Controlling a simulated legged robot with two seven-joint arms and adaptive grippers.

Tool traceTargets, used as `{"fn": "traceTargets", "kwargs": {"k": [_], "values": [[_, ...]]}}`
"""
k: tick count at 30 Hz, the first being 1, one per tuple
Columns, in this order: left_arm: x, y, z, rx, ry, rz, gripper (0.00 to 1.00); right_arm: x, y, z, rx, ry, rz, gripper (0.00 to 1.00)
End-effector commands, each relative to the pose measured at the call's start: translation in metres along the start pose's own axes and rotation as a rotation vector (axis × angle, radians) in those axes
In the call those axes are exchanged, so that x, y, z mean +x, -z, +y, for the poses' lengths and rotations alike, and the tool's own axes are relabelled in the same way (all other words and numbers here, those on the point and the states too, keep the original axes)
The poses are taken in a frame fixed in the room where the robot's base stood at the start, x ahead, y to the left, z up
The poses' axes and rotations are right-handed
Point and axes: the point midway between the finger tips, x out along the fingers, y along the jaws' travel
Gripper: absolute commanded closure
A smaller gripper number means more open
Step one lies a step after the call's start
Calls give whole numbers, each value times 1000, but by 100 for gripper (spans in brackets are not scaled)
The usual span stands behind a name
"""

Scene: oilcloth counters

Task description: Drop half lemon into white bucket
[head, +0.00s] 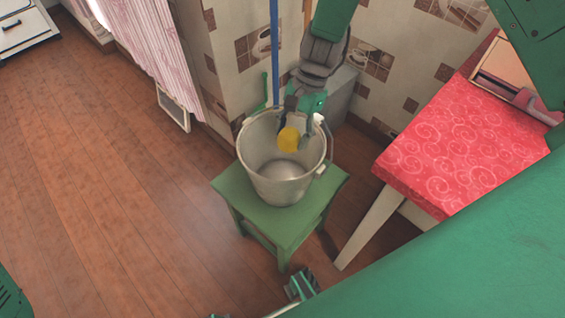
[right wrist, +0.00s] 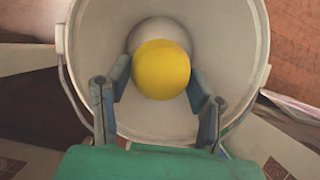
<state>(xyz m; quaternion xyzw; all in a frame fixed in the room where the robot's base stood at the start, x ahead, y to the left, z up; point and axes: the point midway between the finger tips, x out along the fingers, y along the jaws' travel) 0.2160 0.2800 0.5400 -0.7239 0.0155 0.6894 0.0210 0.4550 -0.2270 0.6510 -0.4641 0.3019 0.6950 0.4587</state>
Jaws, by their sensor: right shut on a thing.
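The half lemon (head: 289,138) is yellow and rounded. It also shows in the right wrist view (right wrist: 161,70), between my right fingers with the bucket's inside behind it. My right gripper (head: 295,128) is shut on it and holds it at the bucket's mouth, above the bottom. The white bucket (head: 258,182) stands upright on a green stool, its handle hanging at the side. Its pale inner wall fills much of the right wrist view (right wrist: 90,45). A small green and grey part at the bottom edge of the head view may be my left gripper (head: 300,285); its fingers cannot be made out.
The green stool (head: 226,190) stands on a wooden floor (head: 110,180). A blue pole (head: 274,50) rises behind the bucket near the tiled wall. A red patterned counter (head: 450,150) is at the right. The floor to the left is clear.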

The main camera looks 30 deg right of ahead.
Motion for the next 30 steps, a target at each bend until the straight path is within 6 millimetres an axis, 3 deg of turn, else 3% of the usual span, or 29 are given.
{"fn": "traceTargets", "kwargs": {"k": [3,4,5,6,17,20,30], "values": [[-1,0,0,0,0,1,16,-1,0,0,-1,0,0,75],[-1,0,0,0,0,1,16,-1,0,0,-1,0,0,41],[-1,0,0,0,0,1,16,-1,0,0,-1,0,0,31],[-1,0,0,0,0,0,16,-1,0,0,-1,0,0,27],[-2,-2,0,0,0,3,16,-5,0,-1,-1,1,0,27],[-2,-2,0,0,0,3,16,-18,0,-1,-2,2,2,27],[-2,-1,0,0,0,3,16,-88,0,-2,-2,3,2,27]]}}
